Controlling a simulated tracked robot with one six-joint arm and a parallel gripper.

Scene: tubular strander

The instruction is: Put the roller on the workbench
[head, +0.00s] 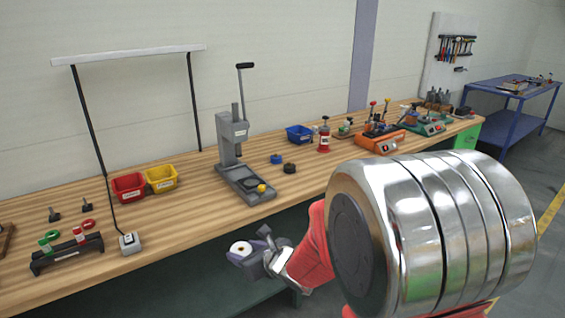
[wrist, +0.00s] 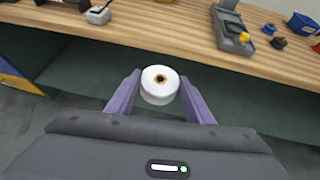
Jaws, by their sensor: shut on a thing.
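The white roller (wrist: 159,86), a short cylinder with a brown-rimmed centre hole, is between the purple fingers of my gripper (wrist: 160,95) in the wrist view. My gripper is shut on it. In the head view my gripper (head: 248,250) holds the roller (head: 240,248) just off the front edge of the wooden workbench (head: 200,222). The workbench also crosses the top of the wrist view (wrist: 170,38). The roller is apart from the bench top. My arm hides part of the bench's right front in the head view.
On the bench stand a grey lever press (head: 238,160), a red bin (head: 128,187), a yellow bin (head: 160,178), a lamp frame with a grey base (head: 129,243) and a dark rack (head: 67,253). Bare wood lies between the lamp base and the press.

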